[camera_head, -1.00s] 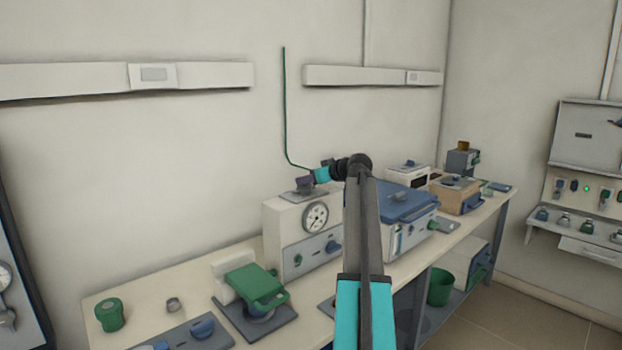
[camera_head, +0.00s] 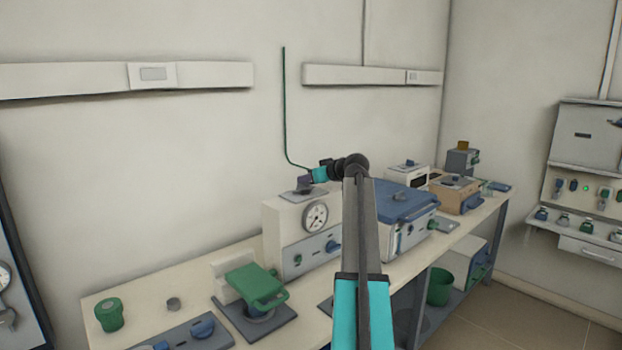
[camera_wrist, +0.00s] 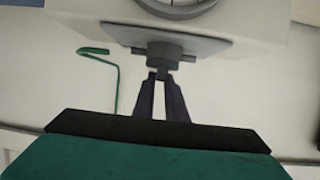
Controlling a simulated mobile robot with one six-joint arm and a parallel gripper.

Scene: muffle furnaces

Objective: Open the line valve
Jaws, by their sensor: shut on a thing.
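The line valve (camera_wrist: 165,50) is a dark grey fitting with a short stem and a crossbar, on a grey plate on the white gauge unit. In the wrist view my gripper (camera_wrist: 161,82) has its two dark fingers closed on the stem end. In the head view my gripper (camera_head: 304,183) is just above the plate (camera_head: 299,194) on top of the gauge unit (camera_head: 275,228). The valve itself is mostly hidden there by the fingers. A thin green line (camera_head: 285,105) runs down the wall towards the unit, and also shows in the wrist view (camera_wrist: 117,85).
A blue-lidded box (camera_head: 405,200) stands right of the gauge unit, close to my arm. A green-lidded device (camera_head: 255,285) and a green jar (camera_head: 109,315) stand front left on the bench (camera_head: 150,290). The wall behind is close; the air above the bench is free.

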